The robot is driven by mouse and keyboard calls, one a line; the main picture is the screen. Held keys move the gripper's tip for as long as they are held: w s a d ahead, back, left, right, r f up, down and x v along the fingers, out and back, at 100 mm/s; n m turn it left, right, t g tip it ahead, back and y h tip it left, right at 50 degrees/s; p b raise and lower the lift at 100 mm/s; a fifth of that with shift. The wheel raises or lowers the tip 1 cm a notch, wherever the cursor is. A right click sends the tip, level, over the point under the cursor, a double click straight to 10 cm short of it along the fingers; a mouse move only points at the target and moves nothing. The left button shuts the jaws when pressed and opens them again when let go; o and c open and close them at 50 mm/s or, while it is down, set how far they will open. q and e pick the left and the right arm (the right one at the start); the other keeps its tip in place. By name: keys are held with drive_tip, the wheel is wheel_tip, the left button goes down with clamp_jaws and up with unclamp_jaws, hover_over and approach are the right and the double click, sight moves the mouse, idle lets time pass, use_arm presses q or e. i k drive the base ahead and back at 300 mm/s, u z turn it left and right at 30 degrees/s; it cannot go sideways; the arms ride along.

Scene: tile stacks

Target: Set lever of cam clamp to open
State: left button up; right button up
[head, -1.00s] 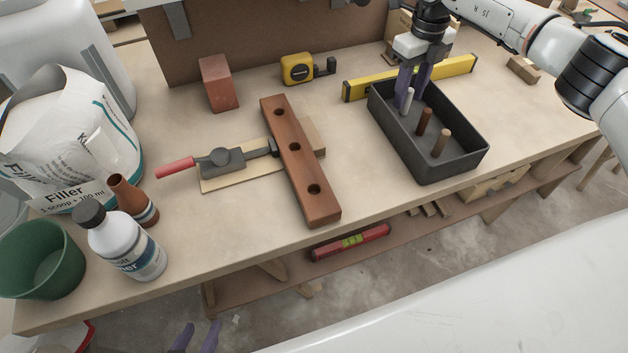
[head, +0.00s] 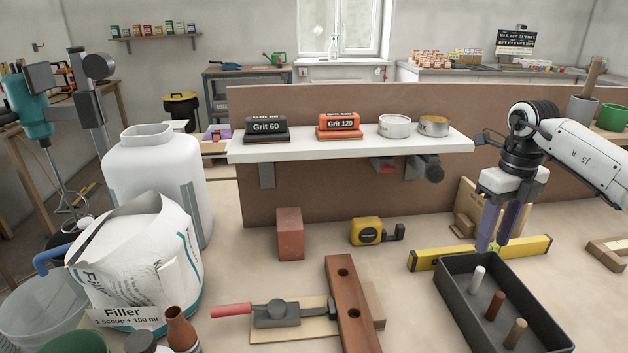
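The cam clamp (head: 277,313) lies at the bottom centre on a thin light board. It has a grey body, and its lever with a red handle (head: 231,310) points left, lying low along the board. A rod at the body's right end reaches toward a reddish-brown wooden bar (head: 349,308) with holes in it. Whether the rod presses on the bar is hard to tell. My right gripper (head: 494,245) points down at the far side of the dark tray, right of the clamp. My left gripper is out of view.
The dark tray (head: 450,300) holds three upright pegs. Behind lie a yellow level (head: 430,259), a tape measure (head: 367,232) and a red block (head: 290,234). A filler bag (head: 140,265) and bottles crowd the left. A white shelf (head: 350,146) overhangs the back of the bench.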

sight(277, 309)
drive_tip(key=k, duration=1)
